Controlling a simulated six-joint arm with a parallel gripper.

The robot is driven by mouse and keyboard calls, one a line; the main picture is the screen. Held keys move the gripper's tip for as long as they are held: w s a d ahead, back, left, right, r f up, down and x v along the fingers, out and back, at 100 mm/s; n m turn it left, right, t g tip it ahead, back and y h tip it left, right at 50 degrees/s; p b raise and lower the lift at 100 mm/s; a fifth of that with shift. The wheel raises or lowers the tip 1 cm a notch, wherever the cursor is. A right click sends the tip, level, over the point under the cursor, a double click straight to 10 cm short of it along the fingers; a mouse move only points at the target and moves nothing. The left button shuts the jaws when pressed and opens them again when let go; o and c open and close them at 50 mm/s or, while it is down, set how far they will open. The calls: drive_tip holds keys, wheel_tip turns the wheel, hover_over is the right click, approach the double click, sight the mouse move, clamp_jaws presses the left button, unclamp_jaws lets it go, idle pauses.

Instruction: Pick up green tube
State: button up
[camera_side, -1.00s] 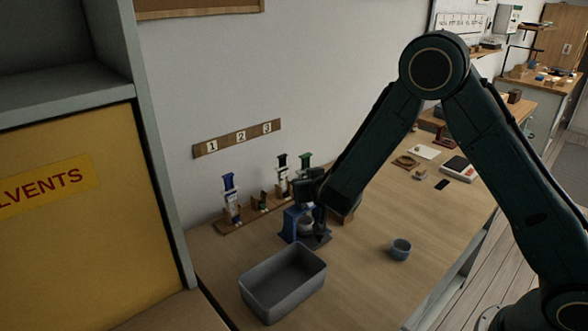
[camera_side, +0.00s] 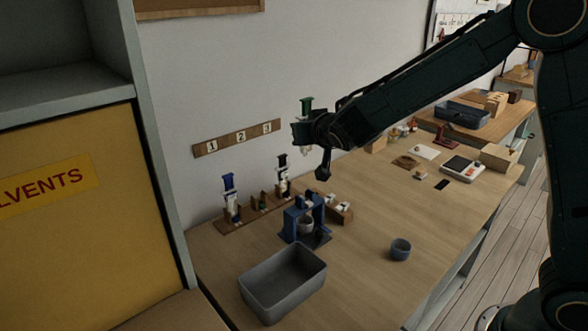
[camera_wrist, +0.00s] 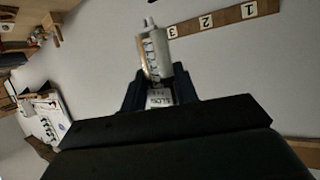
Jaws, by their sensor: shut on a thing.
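The green tube (camera_side: 307,105) has a green plunger top and a clear body, and it is held upright in the air above the bench in the side view. My gripper (camera_side: 303,132) is shut on it, high over the rack and near the wall. The lower part of the tube is partly hidden by my fingers. In the wrist view my gripper (camera_wrist: 158,92) also closes around the tube's pale body (camera_wrist: 159,58), whose nozzle end sticks out beyond the fingers.
A blue-topped tube (camera_side: 231,198) and a black-topped tube (camera_side: 283,177) stand in the wooden rack. A blue stand (camera_side: 291,222) with a cup in it is in front. A numbered strip (camera_side: 237,138) is on the wall.

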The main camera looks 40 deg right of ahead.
sight(307, 106)
drive_tip(key=shift+r, duration=3)
drive_tip(key=w+a+f, duration=0.3)
drive_tip(key=w+f, duration=1.4)
drive_tip(key=f, duration=0.3)
drive_tip(key=shift+f, duration=0.15)
drive_tip(key=shift+f, duration=2.1)
drive_tip(key=shift+f, duration=1.3)
